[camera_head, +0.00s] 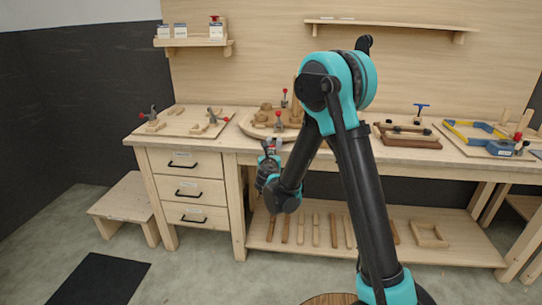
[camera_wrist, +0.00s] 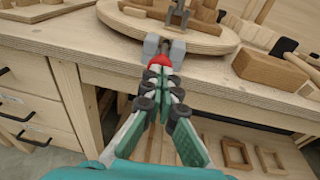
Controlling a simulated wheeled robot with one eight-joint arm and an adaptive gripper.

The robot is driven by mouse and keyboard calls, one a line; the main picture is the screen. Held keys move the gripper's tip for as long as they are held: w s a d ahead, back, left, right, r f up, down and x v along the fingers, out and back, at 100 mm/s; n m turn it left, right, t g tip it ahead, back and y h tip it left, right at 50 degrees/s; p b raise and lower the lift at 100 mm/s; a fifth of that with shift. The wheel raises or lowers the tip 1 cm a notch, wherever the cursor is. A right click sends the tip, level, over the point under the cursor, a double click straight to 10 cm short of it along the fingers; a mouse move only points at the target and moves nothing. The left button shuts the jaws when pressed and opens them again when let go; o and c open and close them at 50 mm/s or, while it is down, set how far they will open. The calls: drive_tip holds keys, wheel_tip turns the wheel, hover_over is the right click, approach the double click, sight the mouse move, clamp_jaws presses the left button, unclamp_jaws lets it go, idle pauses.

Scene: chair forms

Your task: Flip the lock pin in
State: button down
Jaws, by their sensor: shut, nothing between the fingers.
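A round wooden board (camera_wrist: 110,19) lies at the front edge of the bench, and also shows in the head view (camera_head: 247,126). At its near edge, two grey blocks (camera_wrist: 151,46) stand with a gap between them. A red knob (camera_wrist: 160,60) sits just below them, probably the lock pin's end; the pin's shaft is not clear. My gripper (camera_wrist: 160,72) is shut and empty, its tips right at the red knob; whether they touch it I cannot tell. In the head view my gripper (camera_head: 271,149) is small, in front of the bench edge.
The bench front edge (camera_wrist: 100,75) runs below the board. Wooden blocks (camera_wrist: 270,69) and a mallet-like tool lie to the right. Drawers (camera_head: 187,189) with black handles are at left. A lower shelf (camera_head: 375,250) holds wooden strips and frames.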

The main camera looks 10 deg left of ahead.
drive_tip(key=shift+w, duration=0.1)
drive_tip(key=w, duration=0.2)
drive_tip(key=shift+w, duration=0.4)
